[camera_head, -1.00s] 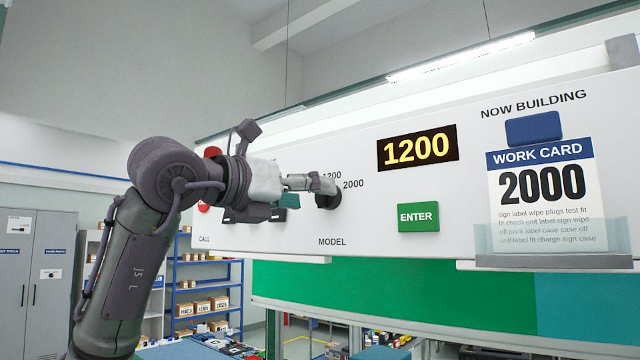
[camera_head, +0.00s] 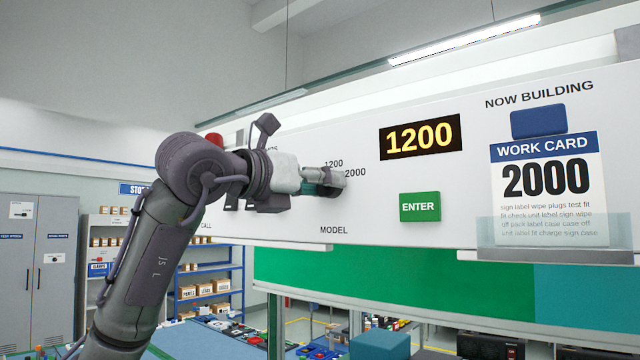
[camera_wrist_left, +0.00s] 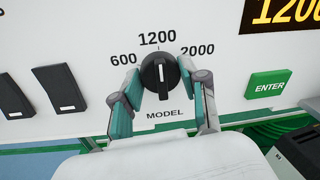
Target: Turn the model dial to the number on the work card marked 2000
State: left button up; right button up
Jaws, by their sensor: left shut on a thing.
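The black model dial (camera_wrist_left: 160,75) shows in the left wrist view, with 600, 1200 and 2000 printed around it. Its white pointer line is upright, toward 1200. My left gripper (camera_wrist_left: 161,84) has one finger at each side of the dial and is shut on it. In the head view my left gripper (camera_head: 328,180) hides most of the dial. The work card (camera_head: 545,185) reads 2000 and sits in a clear holder at the right of the panel. The display (camera_head: 420,137) reads 1200. My right gripper is not in view.
A green ENTER button (camera_head: 420,207) is right of the dial; it also shows in the wrist view (camera_wrist_left: 267,85). Two black switches (camera_wrist_left: 58,88) are left of the dial. A ledge (camera_head: 545,256) runs below the card. Shelves (camera_head: 205,290) stand behind at the left.

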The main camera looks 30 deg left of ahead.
pick_arm(q)
jog(key=shift+r+m, duration=0.1)
jog(key=shift+m, duration=0.3)
jog(key=shift+m+p, duration=0.55)
jog(key=shift+m, duration=0.05)
jog(key=m+p, duration=0.1)
jog(key=m, duration=0.3)
jog(key=shift+r+p, duration=0.15)
jog(key=shift+p, duration=0.25)
jog(key=shift+d+m+g+y+p, duration=0.1)
jog(key=shift+m+g+y+p, duration=0.3)
jog(key=shift+m+p, duration=2.05)
jog(key=m+b, duration=0.2)
jog(key=shift+m, duration=0.35)
jog(key=o, duration=1.1)
jog(key=shift+o, duration=0.2)
jog(key=shift+s, duration=0.15)
